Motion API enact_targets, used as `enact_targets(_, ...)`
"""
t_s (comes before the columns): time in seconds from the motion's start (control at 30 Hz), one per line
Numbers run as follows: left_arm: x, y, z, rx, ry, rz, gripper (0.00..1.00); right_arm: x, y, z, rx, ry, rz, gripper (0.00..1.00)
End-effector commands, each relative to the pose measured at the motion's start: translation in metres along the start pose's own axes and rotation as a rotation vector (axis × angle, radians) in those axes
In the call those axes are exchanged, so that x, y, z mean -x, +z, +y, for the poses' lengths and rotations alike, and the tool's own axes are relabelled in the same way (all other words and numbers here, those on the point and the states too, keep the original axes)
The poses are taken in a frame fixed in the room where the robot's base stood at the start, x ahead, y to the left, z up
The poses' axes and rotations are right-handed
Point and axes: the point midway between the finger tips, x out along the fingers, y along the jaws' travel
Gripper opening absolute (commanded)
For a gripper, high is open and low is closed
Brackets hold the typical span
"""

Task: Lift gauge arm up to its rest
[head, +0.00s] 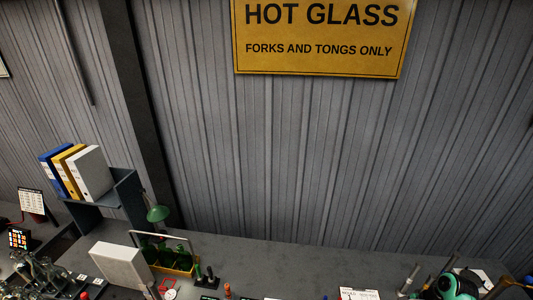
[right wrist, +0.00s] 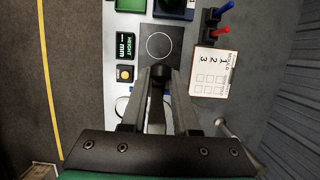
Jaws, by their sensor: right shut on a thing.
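In the right wrist view my right gripper (right wrist: 160,80) points at the bench, its two grey fingers close together. It is shut on a dark piece (right wrist: 158,76), which appears to be the gauge arm; the fingers hide most of it. Just beyond the fingertips is a dark square plate (right wrist: 160,45) with a thin white circle. Left of it are a black height display in mm (right wrist: 125,48) and a yellow button (right wrist: 125,73). The rest of the gauge arm cannot be made out. My left gripper is not in view, and neither gripper's fingers show clearly in the head view.
Right of the plate lie a white mould card (right wrist: 212,72) and a holder with red and blue pens (right wrist: 223,20). The bench middle (head: 290,265) is mostly clear.

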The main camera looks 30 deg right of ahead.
Motion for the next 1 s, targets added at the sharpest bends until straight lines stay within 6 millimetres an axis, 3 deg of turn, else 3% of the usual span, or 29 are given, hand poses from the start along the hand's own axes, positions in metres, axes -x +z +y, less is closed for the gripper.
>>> enact_targets(0.43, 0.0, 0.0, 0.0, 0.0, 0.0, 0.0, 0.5, 0.005, -0.015, 0.0, -0.002, -0.001, 0.001, 0.08)
enact_targets(0.53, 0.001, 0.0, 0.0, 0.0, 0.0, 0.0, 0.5, 0.006, -0.022, 0.0, -0.003, -0.001, 0.001, 0.0)
enact_targets(0.93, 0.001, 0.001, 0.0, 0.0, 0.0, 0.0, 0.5, 0.01, -0.035, -0.001, -0.005, -0.005, 0.007, 0.0)
enact_targets(1.0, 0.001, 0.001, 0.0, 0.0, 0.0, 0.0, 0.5, 0.01, -0.036, -0.001, -0.006, -0.006, 0.007, 0.13)
